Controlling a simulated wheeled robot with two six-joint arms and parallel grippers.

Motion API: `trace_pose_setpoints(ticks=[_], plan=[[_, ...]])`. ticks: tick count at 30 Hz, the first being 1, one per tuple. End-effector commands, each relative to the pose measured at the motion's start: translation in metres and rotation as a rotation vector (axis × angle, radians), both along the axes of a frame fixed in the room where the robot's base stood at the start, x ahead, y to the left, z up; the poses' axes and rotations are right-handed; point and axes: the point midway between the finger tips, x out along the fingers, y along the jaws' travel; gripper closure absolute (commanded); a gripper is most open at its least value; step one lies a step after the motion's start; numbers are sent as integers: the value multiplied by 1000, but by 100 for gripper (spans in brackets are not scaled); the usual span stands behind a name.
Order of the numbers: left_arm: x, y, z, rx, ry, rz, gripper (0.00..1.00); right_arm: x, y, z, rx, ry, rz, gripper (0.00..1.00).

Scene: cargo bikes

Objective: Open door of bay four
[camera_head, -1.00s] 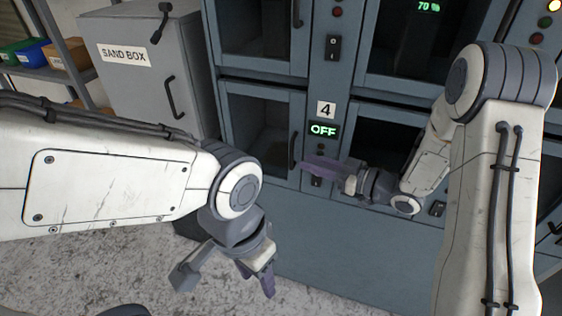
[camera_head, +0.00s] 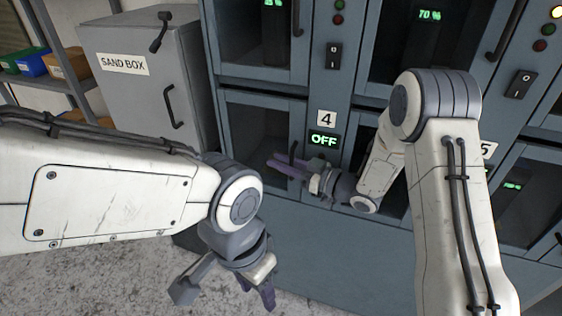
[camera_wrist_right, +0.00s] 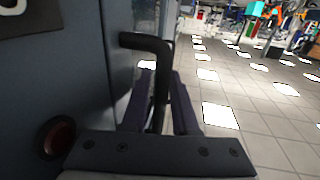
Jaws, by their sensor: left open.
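The bay four door (camera_head: 262,115) is the lower left glass-fronted door, beside the "4" label (camera_head: 327,118) and a green "OFF" display (camera_head: 323,140). It looks closed. Its black handle (camera_head: 294,150) is on the right edge of the door, partly hidden by my right gripper (camera_head: 286,166). In the right wrist view the handle (camera_wrist_right: 161,85) stands between the two purple fingers of my right gripper (camera_wrist_right: 161,95), which look apart on either side of it. My left gripper (camera_head: 222,290) is open and empty, low over the floor, away from the door.
A grey sand box (camera_head: 150,75) stands left of the cabinet. A shelf with bins (camera_head: 30,62) is behind it. Other bays, including one labelled "5" (camera_head: 487,150), lie right and above.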

Motion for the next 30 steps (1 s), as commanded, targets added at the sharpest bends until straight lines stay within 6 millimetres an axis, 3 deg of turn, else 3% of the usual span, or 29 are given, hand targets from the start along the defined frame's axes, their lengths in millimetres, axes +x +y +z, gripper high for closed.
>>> trace_pose_setpoints(ticks=[6,8,9,30], plan=[[0,0,0,0,0,0,50,0,0,0,-1,0,0,73],[0,0,0,0,0,0,50,0,0,0,-1,0,0,96],[0,0,0,0,0,0,50,0,0,0,0,1,0,100],[0,0,0,0,0,0,50,0,0,0,-1,0,-1,100]])
